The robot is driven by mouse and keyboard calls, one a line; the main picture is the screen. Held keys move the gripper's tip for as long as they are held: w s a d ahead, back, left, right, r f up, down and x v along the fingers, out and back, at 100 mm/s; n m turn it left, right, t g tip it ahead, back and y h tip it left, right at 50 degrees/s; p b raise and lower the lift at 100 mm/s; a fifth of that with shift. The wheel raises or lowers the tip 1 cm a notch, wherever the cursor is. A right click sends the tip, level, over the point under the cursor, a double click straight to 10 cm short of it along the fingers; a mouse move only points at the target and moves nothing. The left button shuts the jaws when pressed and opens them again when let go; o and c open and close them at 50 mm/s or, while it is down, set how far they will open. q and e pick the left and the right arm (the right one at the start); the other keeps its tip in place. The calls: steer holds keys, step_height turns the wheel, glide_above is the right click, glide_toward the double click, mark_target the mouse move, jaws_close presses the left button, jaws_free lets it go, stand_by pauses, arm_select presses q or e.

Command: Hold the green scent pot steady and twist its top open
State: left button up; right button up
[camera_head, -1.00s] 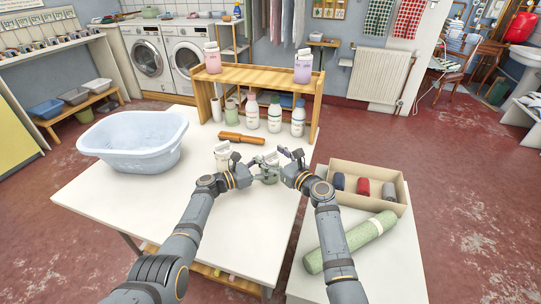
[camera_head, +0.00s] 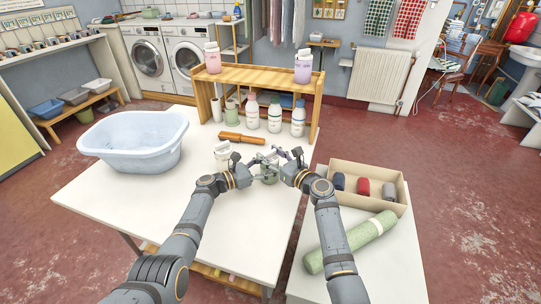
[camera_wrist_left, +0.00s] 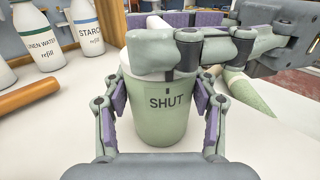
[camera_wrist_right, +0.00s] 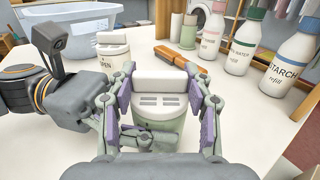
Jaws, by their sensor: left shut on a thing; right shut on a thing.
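The green scent pot (camera_head: 268,178) stands on the white table between my two grippers. In the left wrist view its green body (camera_wrist_left: 165,120) faces me with the word SHUT and a small mark above it. My left gripper (camera_wrist_left: 165,108) is shut around the body, one purple-padded finger on each side. In the right wrist view the pot's white slotted top (camera_wrist_right: 161,88) sits on the body, upright. My right gripper (camera_wrist_right: 166,108) is shut with its fingers on either side of the top. Its fingers cross over the pot in the left wrist view and hide part of the top.
A white pot marked OPEN (camera_wrist_right: 110,45) stands close by on the left. An orange-brown tool (camera_head: 241,138) and several refill bottles (camera_head: 274,114) are behind. A blue basin (camera_head: 135,150) is at left. A box of rolls (camera_head: 397,206) and a green roll (camera_head: 350,243) are at right.

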steer(key=shift+w+d+f+n+g+y, duration=0.1)
steer(key=shift+n+g+y, duration=1.3)
steer(key=shift+g, duration=0.45)
steer(key=shift+f+n+g+y, duration=0.1)
steer(key=shift+n+g+y, duration=1.1)
steer(key=shift+n+g, duration=0.5)
steer(key=shift+r+g, duration=0.1)
steer(key=shift+g, duration=0.15)
steer(key=o, duration=1.2)
steer(key=v, duration=1.2)
steer(key=shift+c, duration=0.3)
